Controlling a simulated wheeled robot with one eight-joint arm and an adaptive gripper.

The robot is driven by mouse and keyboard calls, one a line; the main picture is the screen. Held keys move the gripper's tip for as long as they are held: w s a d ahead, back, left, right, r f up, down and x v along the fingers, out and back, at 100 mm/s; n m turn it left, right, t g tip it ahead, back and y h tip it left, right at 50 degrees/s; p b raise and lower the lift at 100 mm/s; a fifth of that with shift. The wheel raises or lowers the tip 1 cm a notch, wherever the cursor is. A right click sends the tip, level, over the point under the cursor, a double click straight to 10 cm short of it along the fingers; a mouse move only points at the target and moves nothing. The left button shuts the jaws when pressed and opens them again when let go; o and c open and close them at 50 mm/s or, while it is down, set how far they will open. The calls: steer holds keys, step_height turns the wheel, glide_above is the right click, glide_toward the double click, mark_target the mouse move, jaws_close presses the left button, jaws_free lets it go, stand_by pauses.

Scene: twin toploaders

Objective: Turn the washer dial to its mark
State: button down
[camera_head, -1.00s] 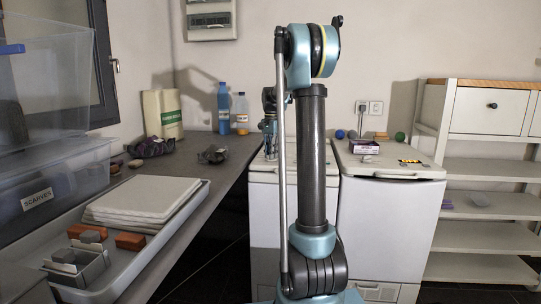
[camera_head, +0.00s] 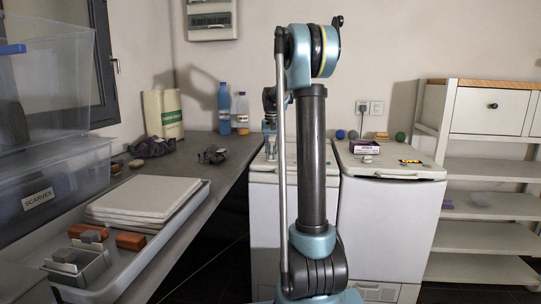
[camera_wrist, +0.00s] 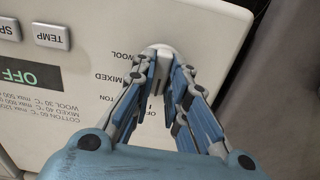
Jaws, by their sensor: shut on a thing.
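The washer dial (camera_wrist: 161,52) is a pale round knob on the white control panel (camera_wrist: 100,90) in the wrist view. My gripper (camera_wrist: 163,88) is shut on it, with the blue-grey fingers on either side. The fingers cover much of the dial, and I cannot tell where its pointer stands. The printed words WOOL, MIXED and part of COTTON lie to its left, upside down. A display (camera_wrist: 28,73) reads OFF. In the head view my gripper (camera_head: 270,140) is over the left toploader (camera_head: 263,205), partly behind my arm.
A second toploader (camera_head: 390,225) stands at right with a purple box (camera_head: 364,147) on its lid. A grey counter (camera_head: 215,180) at left holds bottles (camera_head: 224,105) and a tray (camera_head: 205,190). White shelves (camera_head: 490,200) stand far right. In the wrist view, TEMP (camera_wrist: 52,36) and another button lie at upper left.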

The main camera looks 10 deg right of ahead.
mark_target(271, 154)
steer(key=shift+w+a, duration=0.1)
steer(key=shift+w, duration=0.05)
steer(key=c, duration=1.6)
jaws_free()
steer(key=shift+r, duration=0.25)
step_height(271, 154, up, 11)
steer(key=shift+r, duration=0.2)
